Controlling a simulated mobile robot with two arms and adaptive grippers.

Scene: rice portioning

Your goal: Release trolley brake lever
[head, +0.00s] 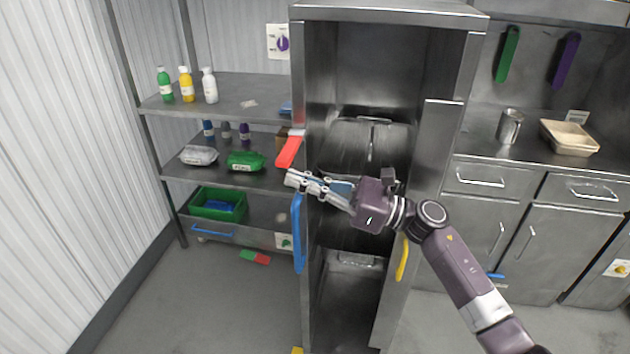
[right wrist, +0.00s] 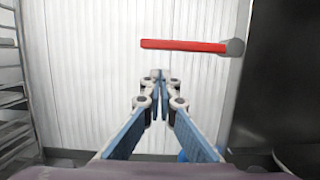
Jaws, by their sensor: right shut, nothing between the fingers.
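The trolley (head: 297,60) is a tall, open-fronted steel cabinet in the middle of the head view. Its red brake lever (head: 289,151) sticks out from the left front edge and slants down to the left. In the right wrist view the lever (right wrist: 185,46) lies level, with its round grey pivot at the right end. My right gripper (head: 293,180) is shut and empty, reaching across the trolley front with its fingertips just below the lever, apparently apart from it. In the right wrist view the closed fingertips (right wrist: 160,75) sit below the lever's middle.
A blue handle (head: 299,235) is on the trolley's left edge, below my gripper; a yellow handle (head: 402,260) is on the right. A shelf rack (head: 250,102) with bottles and bags stands left. A counter (head: 480,150) stands right. A green-red object (head: 255,257) lies on the floor.

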